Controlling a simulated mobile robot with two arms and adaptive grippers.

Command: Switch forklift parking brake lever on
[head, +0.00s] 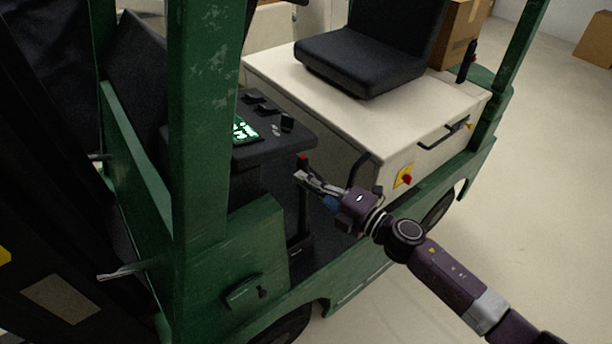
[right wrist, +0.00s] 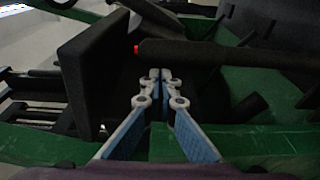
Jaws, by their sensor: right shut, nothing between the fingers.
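The green forklift (head: 210,140) stands in front of me. A black lever with a red tip (head: 302,158), which looks like the parking brake lever, rises beside the dashboard. In the right wrist view the lever (right wrist: 200,52) lies across the picture, its red end to the left. My right gripper (head: 302,178) is shut and empty, its fingertips close by the lever just below the red tip. In the right wrist view the fingertips (right wrist: 160,75) appear just below the lever; I cannot tell whether they touch it. My left gripper is not in view.
The dashboard (head: 285,140) with a lit green display (head: 242,128) is left of the gripper. The black seat (head: 370,55) sits on the cream body (head: 400,125), which carries a red knob on a yellow plate (head: 405,178). A green post stands at left.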

